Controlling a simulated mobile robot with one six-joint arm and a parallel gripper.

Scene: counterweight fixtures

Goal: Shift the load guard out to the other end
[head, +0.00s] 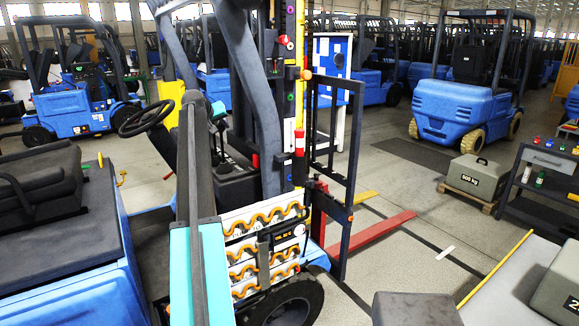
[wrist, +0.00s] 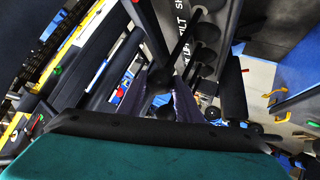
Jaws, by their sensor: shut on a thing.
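The load guard (head: 352,165) is a dark upright frame in front of the forklift's mast (head: 289,90), seen at the centre of the head view. Red and yellow forks reach out low to the right of it. In the wrist view my gripper (wrist: 163,76) has its two dark fingers on either side of a round black lever knob (wrist: 158,84) and is shut on it. A lettered lever panel (wrist: 182,40) with other black knobs (wrist: 203,58) shows behind; "TILT" is readable and the lettering beside it is cut off. In the head view my arm hides the lever.
The steering wheel (head: 145,118) and seat (head: 40,190) are left of my arm. A 500 kg weight (head: 478,177) sits on a pallet at the right, beside a dark shelf cart (head: 545,180). Other blue forklifts (head: 462,108) stand behind.

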